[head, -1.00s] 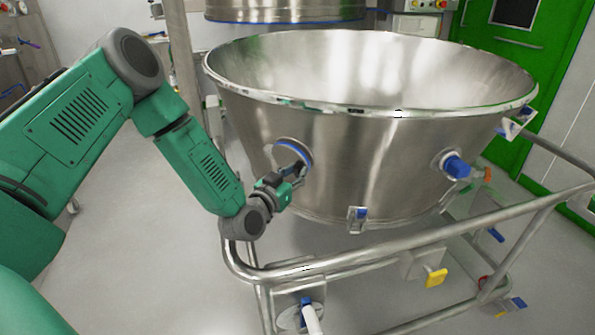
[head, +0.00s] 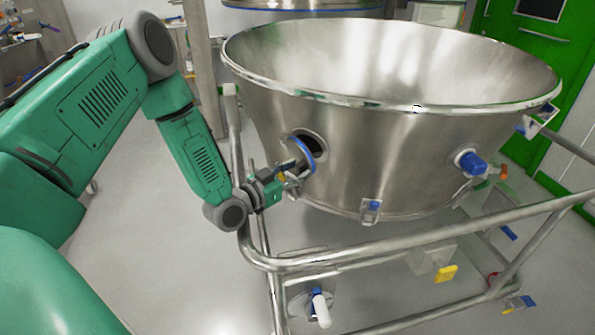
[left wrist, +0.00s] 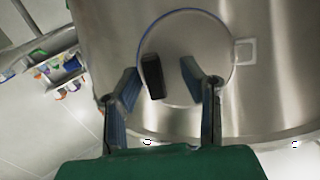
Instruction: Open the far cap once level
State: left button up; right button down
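The steel bowl (head: 385,150) has a round port on its left side with a dark opening (head: 314,140). Its cap, edged by a blue ring (head: 306,156), stands swung out from the opening, edge-on in the head view. My left gripper (head: 288,178) is at the cap's outer side. In the left wrist view the round steel cap (left wrist: 214,68) carries a black handle (left wrist: 152,76). The fingers of my left gripper (left wrist: 160,80) are spread on either side of this handle, with gaps showing. My right gripper is out of view.
A second port with a blue cap (head: 471,163) is on the bowl's right side. A tubular steel rail (head: 400,245) runs around the bowl's front, close below my left gripper. A latch (head: 371,209) sits at the lower rim. Open floor lies at lower left.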

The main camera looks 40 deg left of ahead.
pick_arm(q)
notch_tip(320, 180, up, 10)
jog(key=shift+f, duration=0.1)
dwell(0.4)
